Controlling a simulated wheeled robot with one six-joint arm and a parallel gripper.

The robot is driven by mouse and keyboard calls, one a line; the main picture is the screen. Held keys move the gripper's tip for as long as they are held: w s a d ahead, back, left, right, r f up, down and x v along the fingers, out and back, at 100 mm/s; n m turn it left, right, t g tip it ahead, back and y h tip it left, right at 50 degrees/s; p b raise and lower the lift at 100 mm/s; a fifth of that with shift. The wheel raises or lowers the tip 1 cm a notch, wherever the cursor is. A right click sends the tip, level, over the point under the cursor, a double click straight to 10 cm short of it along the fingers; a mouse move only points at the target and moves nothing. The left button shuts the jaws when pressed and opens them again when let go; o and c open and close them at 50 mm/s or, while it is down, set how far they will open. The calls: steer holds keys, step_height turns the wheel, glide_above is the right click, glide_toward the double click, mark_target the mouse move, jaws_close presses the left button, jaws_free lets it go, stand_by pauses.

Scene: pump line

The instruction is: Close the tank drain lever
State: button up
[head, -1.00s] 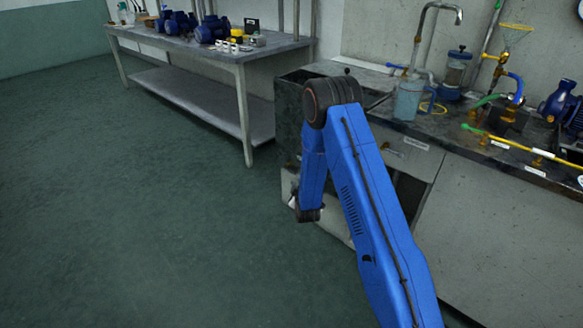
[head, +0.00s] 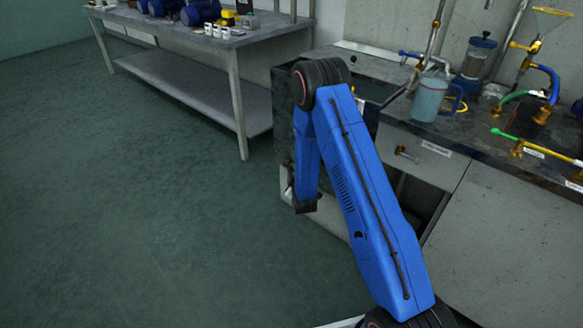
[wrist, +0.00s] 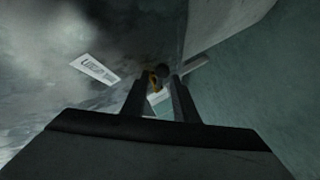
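In the wrist view my gripper (wrist: 158,80) shows two dark fingers standing apart with a gap between them. A small brass-coloured fitting (wrist: 153,80) with a dark round part beside it shows in that gap, beyond or near the fingertips. It may be the tank drain lever, but it is too small and dark to tell its position or whether it is touched. In the head view my blue arm reaches down beside the dark tank-like cabinet end (head: 284,110). My fingers are hidden there, and the lever is not clearly seen.
A white label (wrist: 95,68) lies left of the fingers. In the head view the counter carries a blue-grey jug (head: 428,98) and a green-tipped yellow pipe (head: 520,142). A steel bench (head: 236,100) stands behind at the left. The green floor (head: 130,220) is clear.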

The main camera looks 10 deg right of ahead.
steer(key=shift+w, duration=0.1)
steer(key=shift+c, duration=0.7)
jaws_close()
stand_by(0.8)
